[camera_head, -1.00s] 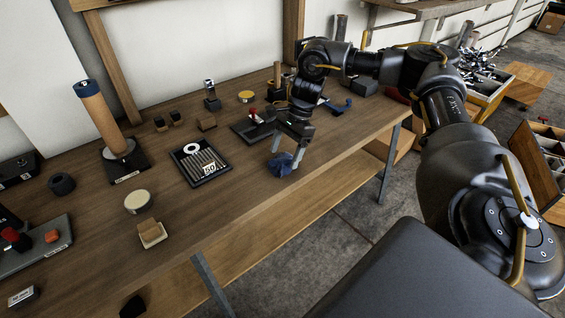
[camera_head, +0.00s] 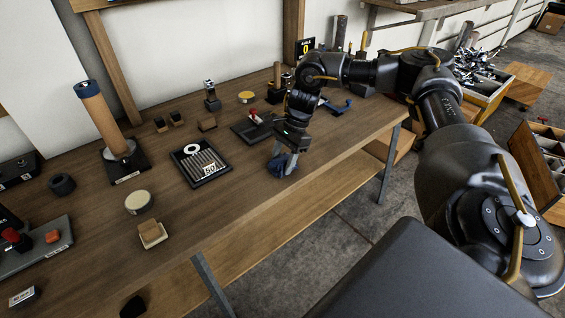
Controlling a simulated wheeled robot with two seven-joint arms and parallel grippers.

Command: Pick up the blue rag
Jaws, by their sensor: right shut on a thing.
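The blue rag (camera_head: 277,166) is a small crumpled dark-blue bundle near the front edge of the wooden workbench, seen in the head view. My right gripper (camera_head: 287,157) points down over it from above, its fingers shut on the rag and partly covering it. Whether the rag still touches the bench top is hard to tell. My left gripper is not in view.
On the workbench (camera_head: 255,192), a black tray (camera_head: 201,162) marked 50 lies left of the rag, with a black device (camera_head: 253,125) behind it. A round tin (camera_head: 138,202) and a small block (camera_head: 151,233) sit further left. Bare wood lies around the rag.

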